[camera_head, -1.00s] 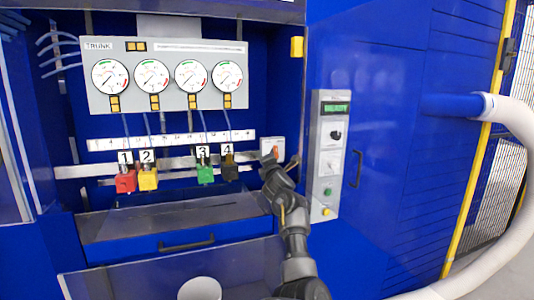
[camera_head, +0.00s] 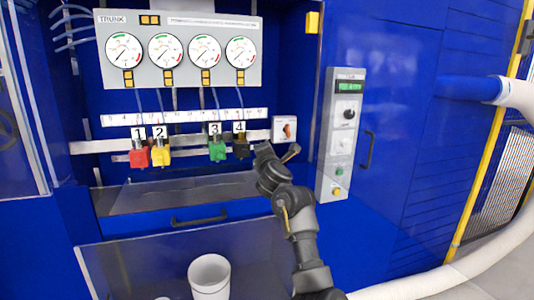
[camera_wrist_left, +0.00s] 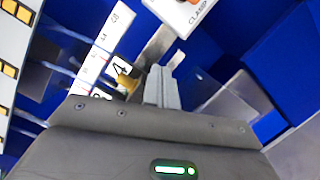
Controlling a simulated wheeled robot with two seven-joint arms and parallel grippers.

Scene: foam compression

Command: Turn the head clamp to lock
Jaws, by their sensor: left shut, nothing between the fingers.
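The head clamp is a white plate (camera_head: 284,130) with a small orange handle (camera_head: 287,131), right of block 4 on the blue machine front. In the left wrist view its plate, marked CLAMP (camera_wrist_left: 188,14), shows at the top, with part of the orange handle cut off by the frame edge. My left gripper (camera_head: 265,150) is just below and left of the plate, apart from it in the picture. In the left wrist view its fingers (camera_wrist_left: 162,86) are shut and empty, beside the number 4 label (camera_wrist_left: 121,68). My right gripper is not in view.
Red (camera_head: 139,157), yellow (camera_head: 161,155), green (camera_head: 217,150) and black (camera_head: 241,148) blocks hang along a rail to the left. A gauge panel (camera_head: 180,52) is above. A control box (camera_head: 341,135) stands close on the right. A white cup (camera_head: 209,278) is below.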

